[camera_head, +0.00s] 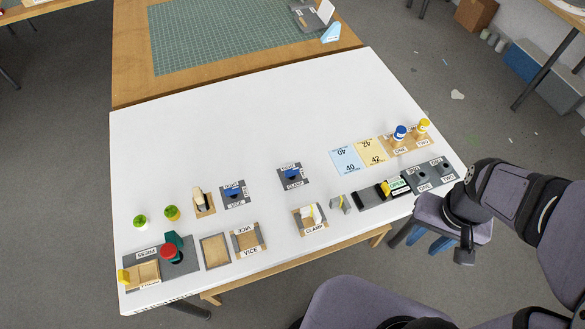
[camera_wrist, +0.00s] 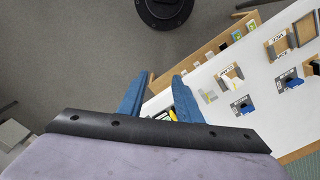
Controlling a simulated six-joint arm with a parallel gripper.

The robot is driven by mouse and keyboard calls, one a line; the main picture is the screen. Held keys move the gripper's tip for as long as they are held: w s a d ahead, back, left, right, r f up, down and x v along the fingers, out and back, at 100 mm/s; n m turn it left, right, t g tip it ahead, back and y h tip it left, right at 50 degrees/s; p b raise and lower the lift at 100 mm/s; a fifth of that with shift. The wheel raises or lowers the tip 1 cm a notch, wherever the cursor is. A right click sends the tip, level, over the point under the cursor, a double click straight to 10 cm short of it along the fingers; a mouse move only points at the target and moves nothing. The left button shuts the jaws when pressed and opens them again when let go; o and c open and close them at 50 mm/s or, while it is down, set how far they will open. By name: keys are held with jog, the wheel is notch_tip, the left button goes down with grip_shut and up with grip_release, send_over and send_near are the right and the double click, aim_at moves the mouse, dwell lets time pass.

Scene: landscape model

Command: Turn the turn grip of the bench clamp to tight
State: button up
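In the head view, a grey plate labelled CLAMP carries a blue part (camera_head: 291,171) near the middle of the white table. Nearer the front edge, a tan pad labelled CLAMP (camera_head: 313,231) carries a pale and yellow piece (camera_head: 308,213). The blue part also shows in the wrist view (camera_wrist: 243,105). Which piece is the turn grip, and its setting, is too small to tell. My gripper (camera_head: 432,241) is beyond the table's front right edge, away from both. Its blue fingers (camera_wrist: 160,78) stand apart with nothing between them.
A similar blue part (camera_head: 233,190) and a pad labelled VICE (camera_head: 247,243) stand left. A red-topped press (camera_head: 168,251) is at far left. A black tray (camera_head: 383,192) and blue and yellow knobs (camera_head: 400,133) are right. The table's back middle is clear.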

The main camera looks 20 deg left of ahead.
jog(key=w+a+f+m+b, duration=0.2)
jog(key=w+a+b, duration=0.2)
jog(key=w+a, duration=0.45)
jog(key=m+b, duration=0.7)
jog(key=b, duration=0.3)
send_over(292, 170)
notch_tip(292, 170, down, 12)
jog(key=shift+a+r, duration=0.1)
jog(key=shift+f+p, duration=0.6)
jog(key=shift+f, duration=3.05)
grip_shut()
